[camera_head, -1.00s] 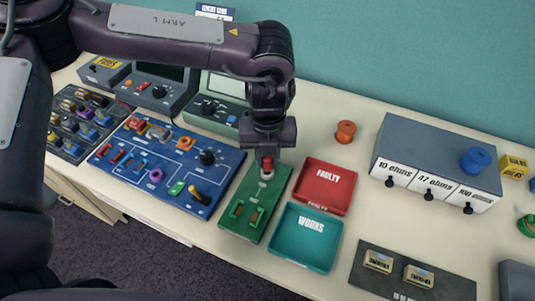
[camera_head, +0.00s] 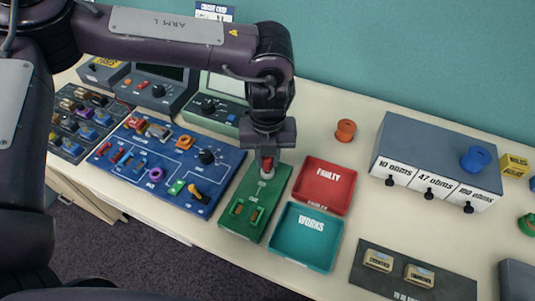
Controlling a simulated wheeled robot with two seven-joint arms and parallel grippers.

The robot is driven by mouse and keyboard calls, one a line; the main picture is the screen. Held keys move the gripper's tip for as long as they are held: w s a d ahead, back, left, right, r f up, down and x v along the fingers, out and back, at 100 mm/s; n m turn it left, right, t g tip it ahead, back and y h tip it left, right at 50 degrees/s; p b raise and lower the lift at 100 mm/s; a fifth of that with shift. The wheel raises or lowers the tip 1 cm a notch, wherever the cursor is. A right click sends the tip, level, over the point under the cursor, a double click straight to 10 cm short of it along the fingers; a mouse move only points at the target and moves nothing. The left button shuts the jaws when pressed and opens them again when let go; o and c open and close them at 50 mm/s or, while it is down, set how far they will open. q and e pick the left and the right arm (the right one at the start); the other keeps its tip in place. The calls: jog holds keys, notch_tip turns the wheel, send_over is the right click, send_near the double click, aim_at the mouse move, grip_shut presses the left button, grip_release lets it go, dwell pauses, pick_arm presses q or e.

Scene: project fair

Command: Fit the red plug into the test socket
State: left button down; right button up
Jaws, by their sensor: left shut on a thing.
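The red plug (camera_head: 267,163) is held upright in my left gripper (camera_head: 267,155), which points straight down. The gripper is shut on the plug. The plug is over the far end of the green test board (camera_head: 252,204), at a pale round socket (camera_head: 267,173). The plug's lower end meets or nearly meets the socket; I cannot tell how deep it sits. Two orange-brown pieces show at the near end of the green board. My right gripper is not in view.
A red FAULTY tray (camera_head: 322,207) and a teal WORKS tray (camera_head: 285,248) lie right of the green board. A blue circuit board (camera_head: 180,190) lies left. A grey drawer unit (camera_head: 425,148) stands right. An orange spool (camera_head: 345,130) stands behind the trays.

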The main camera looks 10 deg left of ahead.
pick_arm(q)
jog(key=shift+f+b, duration=0.4)
jog(key=shift+f, duration=0.25)
dwell(0.4)
jog(key=c, duration=0.7)
grip_release()
jog(key=shift+o, duration=0.2)
jog(key=shift+r, duration=0.1)
jog(key=shift+r+p, duration=3.15)
jog(key=shift+r, duration=0.8)
jog(key=shift+f, duration=0.1)
